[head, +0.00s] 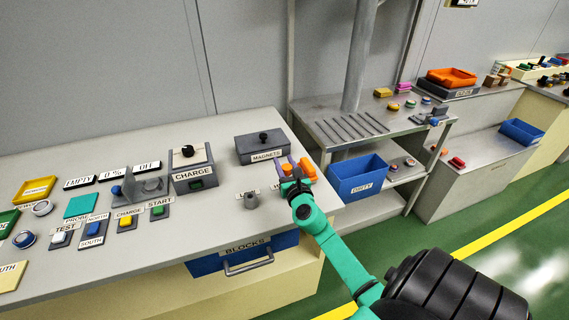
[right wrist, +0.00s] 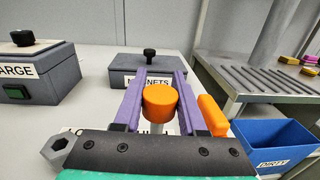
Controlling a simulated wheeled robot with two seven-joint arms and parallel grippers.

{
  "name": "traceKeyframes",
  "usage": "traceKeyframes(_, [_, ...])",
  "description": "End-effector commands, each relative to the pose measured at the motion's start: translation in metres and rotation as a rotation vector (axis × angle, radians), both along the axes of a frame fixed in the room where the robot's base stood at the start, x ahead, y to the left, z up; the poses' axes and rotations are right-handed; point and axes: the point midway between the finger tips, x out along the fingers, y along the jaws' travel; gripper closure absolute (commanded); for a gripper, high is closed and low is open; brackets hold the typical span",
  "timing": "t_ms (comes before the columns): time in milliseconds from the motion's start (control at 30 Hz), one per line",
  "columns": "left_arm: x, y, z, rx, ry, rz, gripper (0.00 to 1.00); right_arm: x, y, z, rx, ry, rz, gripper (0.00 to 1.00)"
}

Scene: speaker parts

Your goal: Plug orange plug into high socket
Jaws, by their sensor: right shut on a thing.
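The orange plug (right wrist: 160,100) is between the two purple fingers of my right gripper (right wrist: 158,82), which is shut on it. In the head view the right gripper (head: 285,165) is over the right end of the grey table, with orange showing at the fingers. A second orange piece (right wrist: 212,115) shows just outside the right finger; I cannot tell whether it is joined to the plug. A grey socket (head: 251,201) stands at the left label, also in the wrist view (right wrist: 57,146). The right label is partly covered by my gripper. A pale post shows behind the plug. My left gripper is out of view.
The MAGNETS box (head: 262,147) stands just behind the gripper, and the CHARGE box (head: 193,170) to the left. A blue DIRTY bin (head: 357,177) is beyond the table's right edge. The BLOCKS drawer (head: 243,254) is below the front edge.

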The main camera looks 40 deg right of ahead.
Motion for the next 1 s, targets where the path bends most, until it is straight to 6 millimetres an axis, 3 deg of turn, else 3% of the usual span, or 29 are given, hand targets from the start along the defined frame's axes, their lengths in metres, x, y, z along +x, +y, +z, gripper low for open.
traceKeyframes(1000, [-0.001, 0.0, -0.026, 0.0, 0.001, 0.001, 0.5, 0.0, 0.0, -0.027, 0.0, 0.0, 0.0, 1.0])
